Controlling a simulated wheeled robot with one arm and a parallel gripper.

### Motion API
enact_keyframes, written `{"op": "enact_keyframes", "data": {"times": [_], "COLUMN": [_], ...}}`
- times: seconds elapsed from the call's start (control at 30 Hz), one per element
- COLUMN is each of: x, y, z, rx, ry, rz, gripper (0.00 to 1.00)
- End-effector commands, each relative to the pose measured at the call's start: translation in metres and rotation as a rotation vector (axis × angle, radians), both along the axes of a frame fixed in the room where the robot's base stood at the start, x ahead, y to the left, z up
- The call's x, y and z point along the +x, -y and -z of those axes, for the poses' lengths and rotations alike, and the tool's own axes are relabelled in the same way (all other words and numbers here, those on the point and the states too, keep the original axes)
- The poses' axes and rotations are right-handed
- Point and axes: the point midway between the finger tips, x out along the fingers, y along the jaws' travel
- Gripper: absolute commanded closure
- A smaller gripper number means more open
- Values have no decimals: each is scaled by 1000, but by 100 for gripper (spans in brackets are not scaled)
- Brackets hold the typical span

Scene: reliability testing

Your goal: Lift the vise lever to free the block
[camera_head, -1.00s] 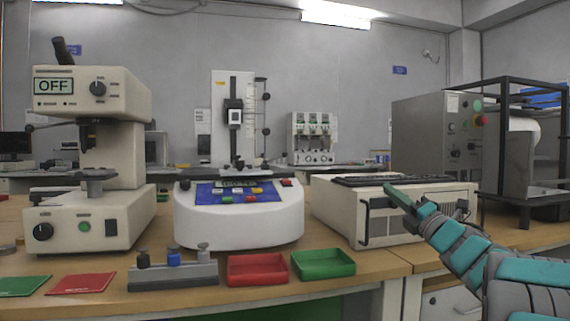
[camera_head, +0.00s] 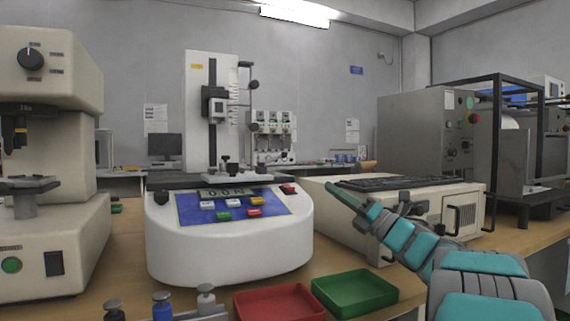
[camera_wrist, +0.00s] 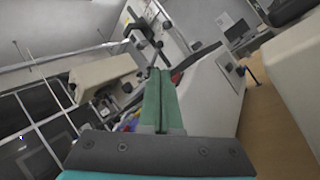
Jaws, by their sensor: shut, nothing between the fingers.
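A white tester (camera_head: 230,250) stands on the bench left of centre, with a blue button panel (camera_head: 235,207) and a small display. On its top is a dark stage with small knobs (camera_head: 228,166), below a tall gauge column (camera_head: 211,105). This may be the vise; I cannot clearly pick out its lever or a block. My gripper (camera_head: 342,192) is to the right of the tester, in front of a cream box. Its green fingers are shut and empty. In the tilted wrist view the fingers (camera_wrist: 157,75) point toward the tester (camera_wrist: 205,92) and its column.
A red tray (camera_head: 280,303) and a green tray (camera_head: 355,292) lie at the bench front. The cream box (camera_head: 450,212) with a keyboard on top is behind my arm. A large cream instrument (camera_head: 50,150) stands at left. A black frame (camera_head: 497,150) stands at right.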

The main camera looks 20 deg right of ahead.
Motion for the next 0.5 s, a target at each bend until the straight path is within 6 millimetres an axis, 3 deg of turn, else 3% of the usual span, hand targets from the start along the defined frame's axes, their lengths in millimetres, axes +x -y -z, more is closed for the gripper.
{"op": "enact_keyframes", "data": {"times": [0.3, 0.5], "x": [2, 19], "y": [-1, -10], "z": [-1, -12], "rx": [0, -1], "ry": [0, 1], "rz": [0, -1], "gripper": [100, 100]}}
